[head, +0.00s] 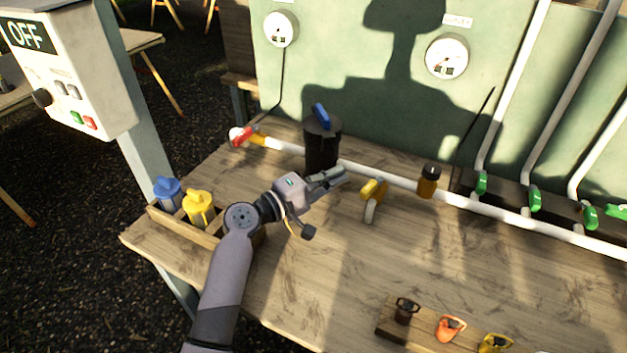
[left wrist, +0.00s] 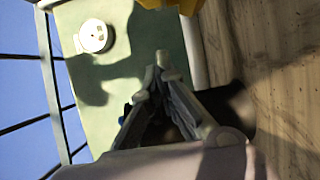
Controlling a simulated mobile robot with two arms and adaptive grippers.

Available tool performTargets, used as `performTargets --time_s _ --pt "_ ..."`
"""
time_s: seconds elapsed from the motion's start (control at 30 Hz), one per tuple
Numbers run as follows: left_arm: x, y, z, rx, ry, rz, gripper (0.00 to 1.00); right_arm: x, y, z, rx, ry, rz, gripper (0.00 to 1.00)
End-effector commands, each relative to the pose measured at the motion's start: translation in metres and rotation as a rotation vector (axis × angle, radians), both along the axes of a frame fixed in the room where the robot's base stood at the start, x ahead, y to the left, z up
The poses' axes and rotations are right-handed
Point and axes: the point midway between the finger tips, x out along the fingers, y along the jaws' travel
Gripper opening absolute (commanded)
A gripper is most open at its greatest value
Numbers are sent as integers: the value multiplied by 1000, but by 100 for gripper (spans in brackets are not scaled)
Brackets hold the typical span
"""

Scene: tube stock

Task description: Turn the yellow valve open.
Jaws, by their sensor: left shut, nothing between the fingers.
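The yellow valve (head: 374,188) is on the white pipe in the middle of the bench, above a short pale outlet (head: 370,213). A yellow part, likely this valve, shows at the top edge of the left wrist view (left wrist: 157,4). My left gripper (head: 342,175) is shut and empty, with its fingertips just left of the yellow valve and a visible gap between them. In the left wrist view the closed fingertips (left wrist: 163,62) point up toward the yellow part. My right gripper is not in view.
A black canister (head: 321,148) with a blue handle stands behind my left gripper. A red valve (head: 241,137) is at the pipe's left end, a brown-orange fitting (head: 428,184) to the right. Green valves (head: 535,199) line the right. A wooden tray (head: 216,236) holds blue and yellow containers.

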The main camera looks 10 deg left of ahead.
Motion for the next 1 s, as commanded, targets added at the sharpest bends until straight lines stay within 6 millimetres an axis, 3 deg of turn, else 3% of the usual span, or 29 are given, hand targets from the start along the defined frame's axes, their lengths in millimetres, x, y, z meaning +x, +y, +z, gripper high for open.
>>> performTargets --time_s 0.2,0.67,1.0 --pt "-18 -24 1 -2 4 -1 0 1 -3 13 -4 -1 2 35" --pt "-22 -30 -1 0 3 -1 0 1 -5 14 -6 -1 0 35" --pt "-42 -50 -2 -1 5 -5 0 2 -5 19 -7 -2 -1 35"
